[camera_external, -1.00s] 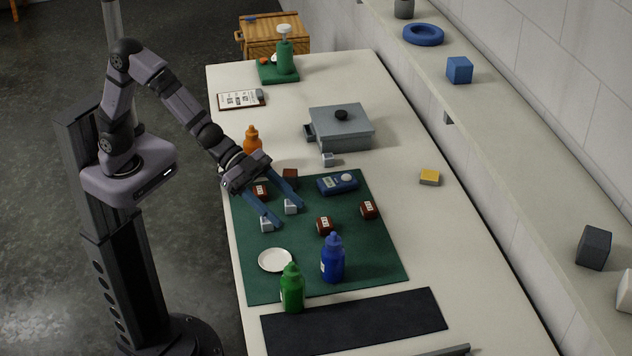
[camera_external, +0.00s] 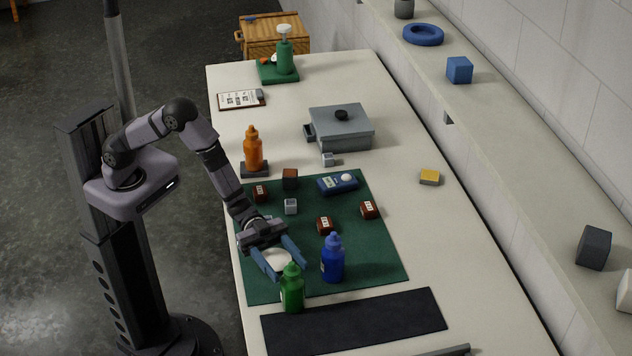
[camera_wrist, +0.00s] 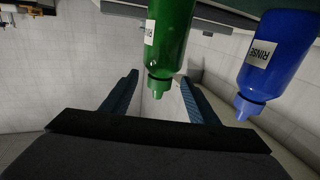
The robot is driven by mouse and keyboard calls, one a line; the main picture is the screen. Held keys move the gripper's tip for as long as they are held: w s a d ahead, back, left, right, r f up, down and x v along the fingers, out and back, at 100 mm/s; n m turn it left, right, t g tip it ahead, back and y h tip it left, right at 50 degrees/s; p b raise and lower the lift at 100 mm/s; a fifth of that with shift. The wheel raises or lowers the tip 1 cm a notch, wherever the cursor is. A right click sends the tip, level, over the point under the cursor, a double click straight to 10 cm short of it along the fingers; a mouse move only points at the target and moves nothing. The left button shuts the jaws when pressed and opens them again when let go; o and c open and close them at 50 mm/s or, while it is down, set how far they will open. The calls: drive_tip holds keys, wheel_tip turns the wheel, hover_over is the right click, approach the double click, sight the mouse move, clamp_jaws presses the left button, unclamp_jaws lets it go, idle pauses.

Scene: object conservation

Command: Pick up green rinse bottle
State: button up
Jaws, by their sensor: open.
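The green rinse bottle (camera_external: 291,291) stands upright at the near edge of the green mat. In the wrist view it hangs upside down in the picture (camera_wrist: 172,40), its nozzle pointing into the gap between my fingers. In the wrist view my fingers (camera_wrist: 160,92) spread either side of the bottle's nozzle. The bottle's label reads RINSE in part.
A blue rinse bottle (camera_external: 332,260) stands close on the right, also in the wrist view (camera_wrist: 275,55). Several small blocks and a blue device (camera_external: 337,184) lie on the green mat (camera_external: 365,265). A dark mat (camera_external: 355,322) lies clear in front. An orange bottle (camera_external: 253,152) stands behind.

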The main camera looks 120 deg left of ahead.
sight(296, 278)
drive_tip(key=shift+p+x, duration=0.4)
drive_tip(key=shift+x, duration=0.6)
drive_tip(key=shift+w+d+r+p, duration=0.1)
drive_tip(key=shift+w+d+p, duration=0.1)
drive_tip(key=shift+w+p, duration=0.2)
drive_tip(key=shift+p+x, duration=1.05)
drive_tip(key=shift+x, duration=1.1)
clamp_jaws()
